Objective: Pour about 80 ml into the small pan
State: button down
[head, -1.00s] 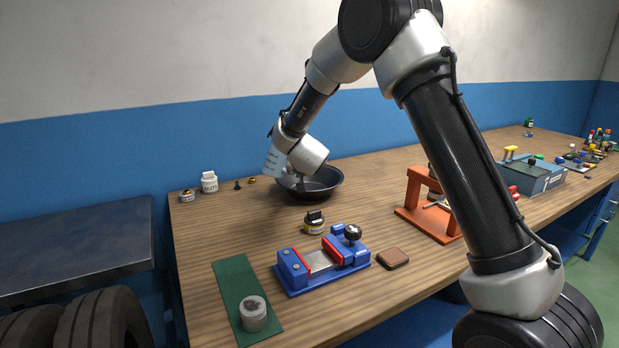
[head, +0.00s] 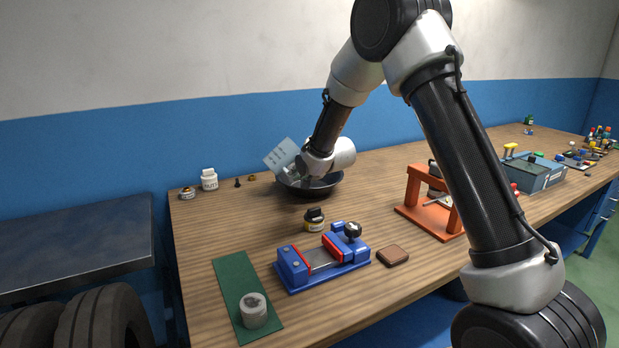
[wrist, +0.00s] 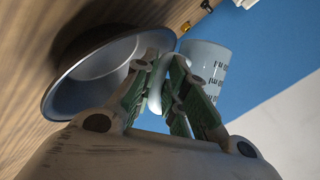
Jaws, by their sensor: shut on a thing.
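The small pan (head: 325,189) is a dark round pan near the back of the wooden bench. The wrist view also shows the pan (wrist: 85,85), on the left and close to my gripper. My gripper (wrist: 167,85) is shut on the handle of a translucent measuring cup (wrist: 212,62) with dark ml marks. In the head view the cup (head: 282,157) is tilted, just above the pan's left rim. My gripper (head: 301,172) is over the pan. I cannot make out any liquid in the cup or the pan.
A white bottle (head: 209,180) and a small jar (head: 187,193) stand left of the pan. An orange stand (head: 431,210) is to the right.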

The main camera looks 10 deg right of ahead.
jog(key=shift+a+f+m+y+p, duration=0.15)
jog(key=shift+f+m+y+p, duration=0.45)
jog(key=shift+m+y+p, duration=0.25)
jog(key=shift+f, duration=0.1)
jog(key=shift+f+m+y+p, duration=0.25)
jog(key=shift+y+p, duration=0.2)
jog(key=shift+p, duration=0.2)
jog(key=shift+w+d+f+p, duration=0.1)
jog(key=shift+d+p, duration=0.2)
jog(key=shift+p, duration=0.95)
jog(key=shift+w+d+f+m+y, duration=0.1)
jog(key=shift+d+m+y, duration=0.2)
jog(key=shift+m+y, duration=0.1)
jog(key=shift+a, duration=0.15)
